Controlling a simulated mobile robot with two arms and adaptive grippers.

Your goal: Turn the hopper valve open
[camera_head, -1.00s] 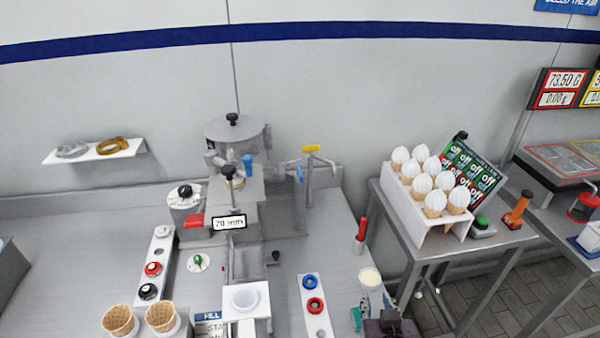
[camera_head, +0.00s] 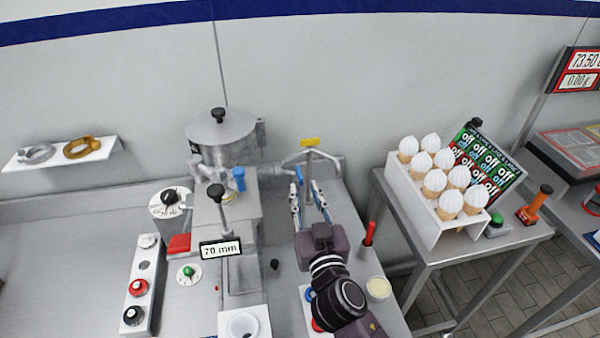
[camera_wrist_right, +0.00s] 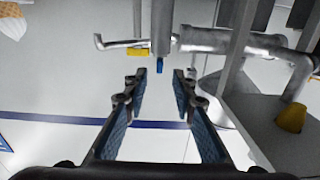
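The steel hopper (camera_head: 222,138) stands on the machine against the back wall in the head view. A blue handle (camera_head: 239,179) sits upright at its lower front; I cannot tell for sure whether this is the valve. A pipe with a bent arm and a yellow tag (camera_head: 309,142) stands to its right. My right gripper (camera_head: 309,192) is open and empty, its blue-padded fingers reaching up in front of that pipe. In the right wrist view a grey rod with a blue tip (camera_wrist_right: 160,64) is ahead of the open fingers (camera_wrist_right: 160,77), apparently untouched. My left gripper is out of view.
A white rack of cones (camera_head: 440,190) stands on a side table at the right. A red-handled tool (camera_head: 370,233) and a cream-topped cup (camera_head: 378,288) are right of my right arm. A dial (camera_head: 168,202) and a knob panel (camera_head: 142,285) are left of the machine.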

